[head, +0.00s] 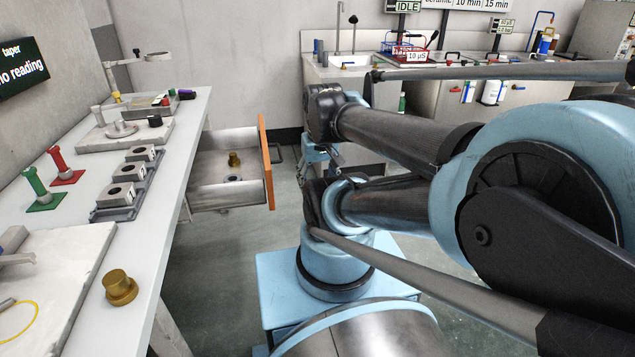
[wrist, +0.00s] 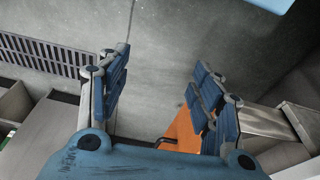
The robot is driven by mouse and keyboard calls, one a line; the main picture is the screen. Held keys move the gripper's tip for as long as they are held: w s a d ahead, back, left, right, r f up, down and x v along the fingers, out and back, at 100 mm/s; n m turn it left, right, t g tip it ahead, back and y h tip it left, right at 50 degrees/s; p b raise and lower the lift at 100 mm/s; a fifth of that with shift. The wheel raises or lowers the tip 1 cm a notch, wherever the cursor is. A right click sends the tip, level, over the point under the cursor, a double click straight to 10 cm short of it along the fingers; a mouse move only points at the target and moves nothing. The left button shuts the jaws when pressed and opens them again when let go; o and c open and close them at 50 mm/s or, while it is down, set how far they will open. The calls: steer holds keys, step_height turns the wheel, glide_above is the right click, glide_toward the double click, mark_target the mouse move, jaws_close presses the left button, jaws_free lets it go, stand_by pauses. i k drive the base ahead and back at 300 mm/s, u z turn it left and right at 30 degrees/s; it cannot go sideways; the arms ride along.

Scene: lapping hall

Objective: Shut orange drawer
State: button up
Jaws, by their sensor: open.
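The orange drawer (head: 266,160) stands pulled out from under the white bench. Its orange front faces right, with a dark handle (head: 277,155) on it. A brass piece (head: 234,158) and a small ring lie inside. My gripper (head: 318,162) is just right of the drawer front, partly hidden by my own arm. In the wrist view my gripper (wrist: 160,68) is open, its blue-padded fingers spread with nothing between them. The orange front (wrist: 180,132) shows below, partly behind the right finger. I cannot tell whether they touch.
The white bench (head: 185,125) on the left carries a red stand, a green stand, a tray of ring blocks and a loose brass piece (head: 120,288). A sink counter (head: 350,70) stands at the back. Grey floor (head: 225,245) is clear below the drawer.

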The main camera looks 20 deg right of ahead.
mark_target(206, 190)
steer(key=z, duration=0.05)
steer(key=k, duration=0.5)
steer(key=z, duration=0.85)
steer(key=i, duration=1.35)
steer(key=u, duration=1.85)
